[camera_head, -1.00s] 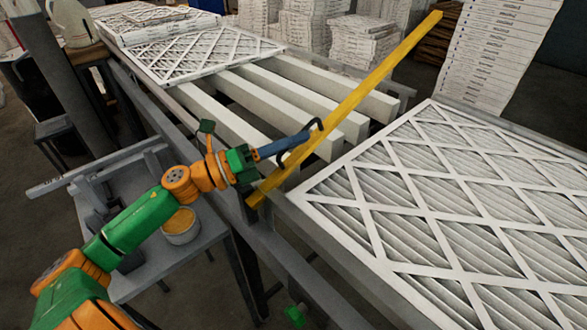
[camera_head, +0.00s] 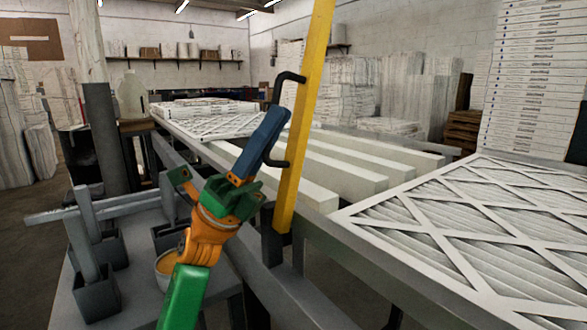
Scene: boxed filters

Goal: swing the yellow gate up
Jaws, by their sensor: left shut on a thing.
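The yellow gate (camera_head: 304,110) is a long bar that stands steeply up beside the conveyor, leaning a little to the right. Its top end runs out of the picture and its lower end is at the near side rail. A black handle (camera_head: 289,76) is fixed to the left side of the bar. My left gripper (camera_head: 273,125), with blue fingers, is shut on this handle, and the fingers hide its middle. My right gripper is not in view.
A large white filter (camera_head: 470,220) lies on the conveyor at right. Several pale rollers (camera_head: 335,180) are bare behind the gate. More filters (camera_head: 200,118) lie at the far end. A grey side table with a pot (camera_head: 166,262) stands at lower left.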

